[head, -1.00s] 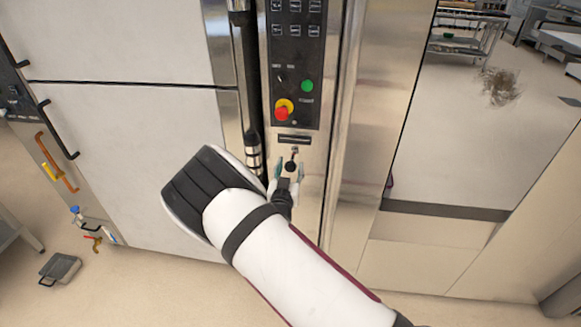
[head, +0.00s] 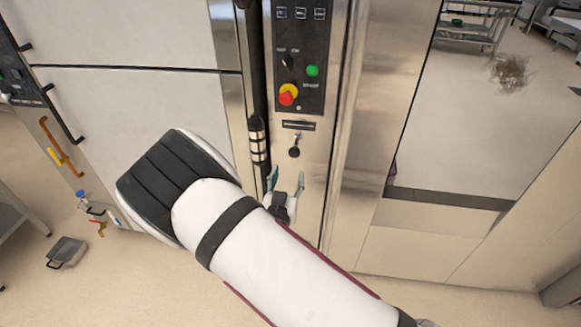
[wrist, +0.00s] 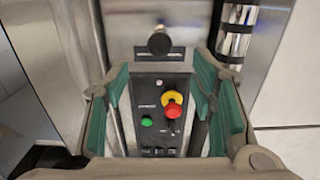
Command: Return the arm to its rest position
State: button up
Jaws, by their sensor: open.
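My gripper (head: 286,181) is in front of the oven's steel control column, below a small black knob (head: 294,152). Its two green-padded fingers are apart with nothing between them. In the wrist view my gripper (wrist: 178,105) is open, and the black knob (wrist: 159,43) shows beyond the fingers, apart from them. My white arm reaches in from the lower right of the head view and hides the lower part of the column.
The black control panel (head: 299,60) has a green button (head: 312,71) and a red-and-yellow emergency stop (head: 288,95). A dark vertical handle (head: 257,140) stands left of the column. A grey pan (head: 66,252) lies on the floor at left. Open floor shows at lower left.

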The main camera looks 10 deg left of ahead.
jog(key=shift+s, duration=0.65)
jog(key=w+d+r+m+g, duration=0.35)
jog(key=d+r+g, duration=0.2)
jog(key=r, duration=0.25)
jog(key=s+d+r+n+g+y, duration=0.1)
jog(key=s+d+r+g+y, duration=0.1)
jog(key=s+d+r, duration=0.3)
jog(key=s+d+r+n+g+y, duration=0.1)
jog(key=s+r+g, duration=0.1)
jog(key=r, duration=0.5)
jog(key=s+d+r+g, duration=0.1)
jog(key=s+d+r, duration=0.1)
jog(key=s+d, duration=0.3)
jog(key=s+d+r+n+g+h, duration=0.1)
jog(key=s+d, duration=0.5)
jog(key=s, duration=0.8)
jog(key=s+d+r+n+g+h, duration=0.1)
jog(key=s+d+r+g, duration=0.1)
jog(key=s+d+r, duration=0.3)
jog(key=s+d, duration=0.1)
jog(key=s, duration=0.3)
jog(key=shift+s, duration=0.4)
jog(key=shift+r, duration=0.15)
